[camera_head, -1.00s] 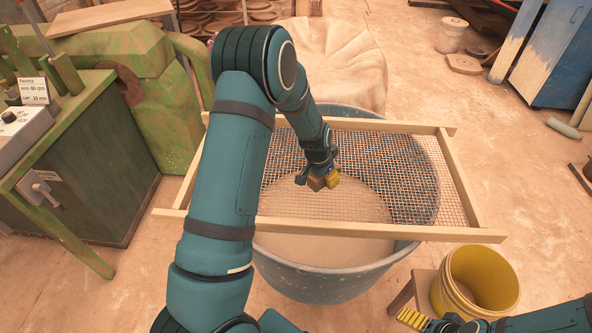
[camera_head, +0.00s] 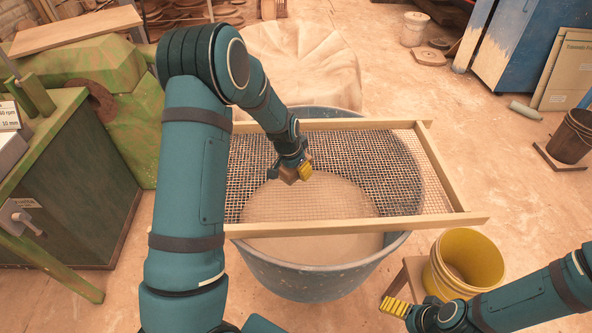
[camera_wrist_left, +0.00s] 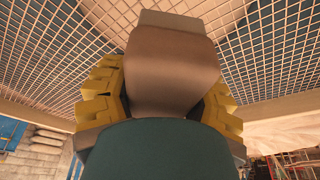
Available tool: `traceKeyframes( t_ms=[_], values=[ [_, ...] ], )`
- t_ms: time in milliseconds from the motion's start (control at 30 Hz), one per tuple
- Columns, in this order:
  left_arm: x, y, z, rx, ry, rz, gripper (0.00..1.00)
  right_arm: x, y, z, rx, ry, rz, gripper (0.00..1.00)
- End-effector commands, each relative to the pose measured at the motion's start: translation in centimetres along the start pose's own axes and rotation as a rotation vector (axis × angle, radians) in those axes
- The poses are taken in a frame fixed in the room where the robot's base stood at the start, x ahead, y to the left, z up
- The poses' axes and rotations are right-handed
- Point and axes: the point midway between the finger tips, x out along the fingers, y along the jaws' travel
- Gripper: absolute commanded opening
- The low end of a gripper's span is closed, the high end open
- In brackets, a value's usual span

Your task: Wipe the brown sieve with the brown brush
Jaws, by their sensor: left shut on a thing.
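The brown sieve (camera_head: 433,163) is a light wooden frame with wire mesh, lying across a blue-grey tub (camera_head: 310,282). Its mesh also fills the top of the left wrist view (camera_wrist_left: 60,55). My left gripper (camera_head: 297,173) is over the mesh, left of its middle, shut on the brown brush (camera_head: 286,175). In the left wrist view the brush (camera_wrist_left: 172,70) is between the yellow finger pads, its pale end towards the mesh. I cannot tell whether it touches. My right gripper (camera_head: 396,307) is at the lower right, away from the sieve; its opening is unclear.
A green machine (camera_head: 75,190) stands close at the left. A cloth-covered, rounded thing (camera_head: 300,65) is behind the tub. The floor at the right is mostly clear.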

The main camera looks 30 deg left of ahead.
Motion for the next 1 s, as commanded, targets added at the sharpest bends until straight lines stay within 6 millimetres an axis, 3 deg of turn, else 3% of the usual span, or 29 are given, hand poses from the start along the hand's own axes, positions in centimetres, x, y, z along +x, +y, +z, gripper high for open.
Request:
traceKeyframes(
  t_ms=[400, 1000],
  values=[
    [-3.5, -0.1, -1.4, 0.0, 0.002, -0.001, 0.11, -2.3, -0.9, 0.2, 0.001, -0.012, -0.001, 0.87],
    [-3.5, 0.0, -1.5, 0.0, 0.001, 0.0, 0.11, -2.3, -0.9, 0.3, 0.001, -0.013, -0.001, 0.87]
  ],
)
